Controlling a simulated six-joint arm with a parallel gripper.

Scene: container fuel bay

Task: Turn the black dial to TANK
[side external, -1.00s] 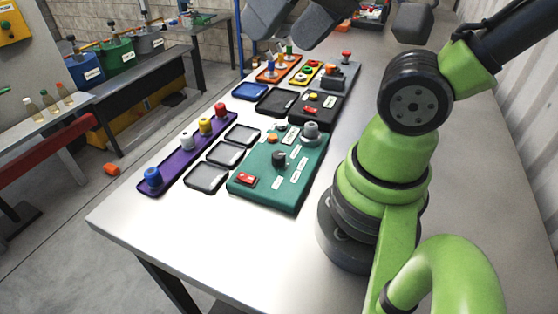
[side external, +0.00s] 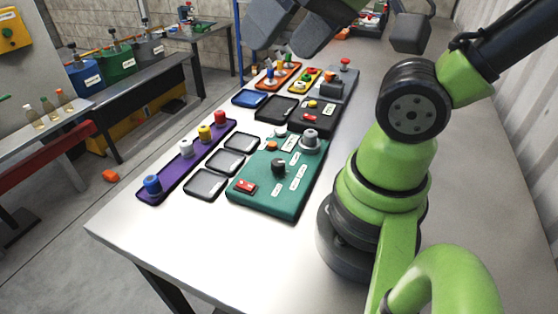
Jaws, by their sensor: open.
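The black dial (side external: 278,164) stands on the green panel (side external: 262,199) on the table. Several small white labels lie around it, too small to read, and I cannot tell which one the dial points to. The panel also carries a red switch (side external: 246,186), an orange button (side external: 272,146) and a grey knob (side external: 310,138).
A purple tray (side external: 172,179) with several coloured knobs lies left of the panel, with dark trays (side external: 205,184) between. Black, orange and yellow panels stand behind. The table's front left (side external: 160,232) is bare.

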